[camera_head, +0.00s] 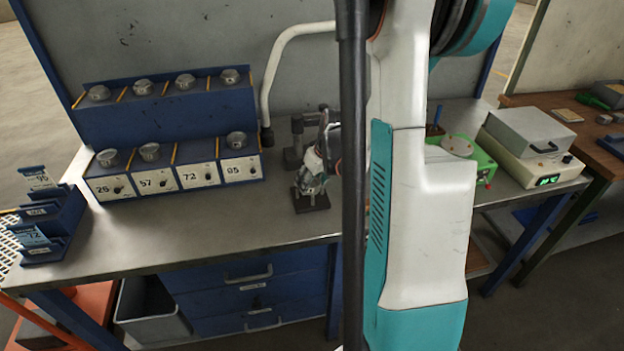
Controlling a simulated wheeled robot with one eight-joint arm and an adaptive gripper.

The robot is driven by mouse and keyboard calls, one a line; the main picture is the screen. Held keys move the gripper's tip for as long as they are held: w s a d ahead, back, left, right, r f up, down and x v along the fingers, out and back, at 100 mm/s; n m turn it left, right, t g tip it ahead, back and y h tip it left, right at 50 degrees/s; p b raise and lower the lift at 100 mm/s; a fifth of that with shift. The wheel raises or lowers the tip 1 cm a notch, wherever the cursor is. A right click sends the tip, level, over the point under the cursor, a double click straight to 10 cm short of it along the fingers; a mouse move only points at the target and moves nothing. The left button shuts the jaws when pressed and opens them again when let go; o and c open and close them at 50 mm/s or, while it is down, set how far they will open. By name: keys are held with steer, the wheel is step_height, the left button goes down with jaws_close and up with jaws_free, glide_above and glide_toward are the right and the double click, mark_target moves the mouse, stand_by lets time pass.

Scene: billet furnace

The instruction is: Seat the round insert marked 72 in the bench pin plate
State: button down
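My gripper (312,172) points down at the middle of the bench, left of my black column. It is small and partly hidden, so I cannot tell whether its fingers are open or hold anything. Directly below it is a small dark plate (317,205), perhaps the pin plate; its pins are not discernible. The rack bay labelled 72 (197,176) has no round insert on top. I cannot see an insert marked 72.
Several inserts stand on the blue rack's upper tier (165,110). A dark stand (292,158) is close behind my gripper. A blue card holder (50,222) is at the left. A green device (455,148) and a cream box (528,145) are at the right.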

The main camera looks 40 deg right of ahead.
steer(key=shift+s+a+f+b, duration=0.1)
steer(key=shift+s+f+b, duration=0.1)
steer(key=shift+f+b, duration=0.2)
steer(key=c, duration=1)
jaws_free()
steer(key=shift+w+f, duration=0.1)
steer(key=shift+r+p, duration=0.55)
steer(key=shift+r, duration=0.2)
steer(key=shift+s+p+v, duration=0.2)
steer(key=shift+p+v, duration=2.9)
steer(key=shift+v, duration=1.8)
steer(key=shift+w+f, duration=0.1)
